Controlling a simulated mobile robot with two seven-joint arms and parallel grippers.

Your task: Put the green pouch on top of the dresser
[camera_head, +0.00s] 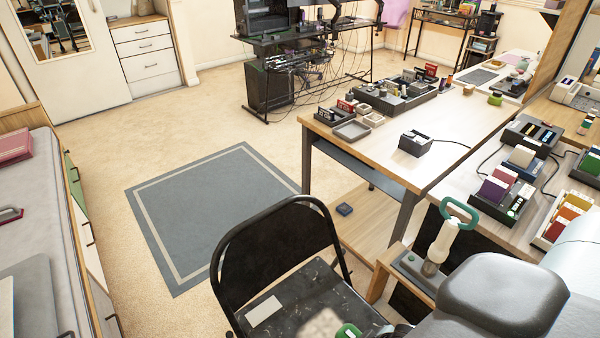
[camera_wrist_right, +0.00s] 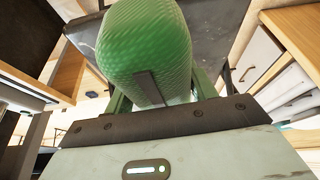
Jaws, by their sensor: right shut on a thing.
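The green pouch (camera_wrist_right: 145,45) fills the upper middle of the right wrist view. It is rounded, with a fine scaly texture. My right gripper (camera_wrist_right: 155,90) is shut on it, with a dark finger across its near face. A dresser (camera_head: 146,52) with white drawers and a wooden top stands against the far wall, at the upper left of the head view. It is well away from me. My left gripper is not in view.
A black folding chair (camera_head: 285,292) stands close in front. A wooden desk (camera_head: 455,85) with trays fills the right. A grey-topped unit with drawers (camera_head: 30,200) lines the left. The floor around the grey rug (camera_head: 215,205) is clear up to the dresser.

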